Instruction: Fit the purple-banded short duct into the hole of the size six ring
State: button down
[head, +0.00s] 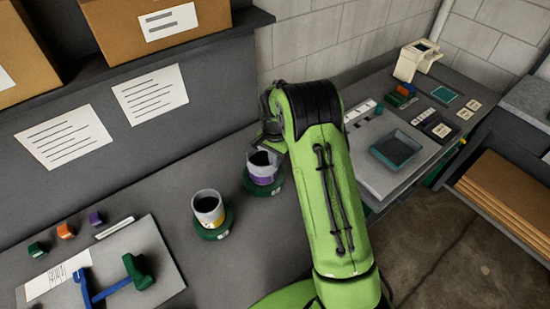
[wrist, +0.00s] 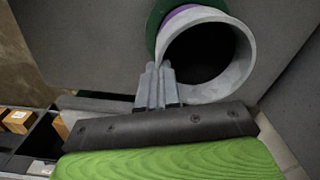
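The purple-banded short duct (head: 263,170) stands upright in the head view, with a dark green ring (head: 276,191) around its foot. The ring's pale label is too small to read. In the wrist view the grey duct rim (wrist: 240,72) is large, with a purple strip and the green ring (wrist: 153,28) behind it. My gripper (wrist: 158,66) has its two fingers together at the left side of the rim, overlapping it in view. I see no duct wall between them; contact is unclear. In the head view my arm hides most of the gripper.
A yellow-banded duct (head: 208,209) stands in another green ring (head: 214,233) to the left. Nearer left, a grey board (head: 150,262) bears a blue and green tool. A teal tray (head: 396,150) lies right of my arm. A shelf with boxes (head: 158,25) overhangs behind.

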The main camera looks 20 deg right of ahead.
jog(key=shift+f, duration=0.3)
jog(key=c, duration=1.3)
grip_release()
notch_tip(320, 180, up, 16)
jog(key=shift+f+p, duration=0.1)
jog(key=shift+p, duration=0.2)
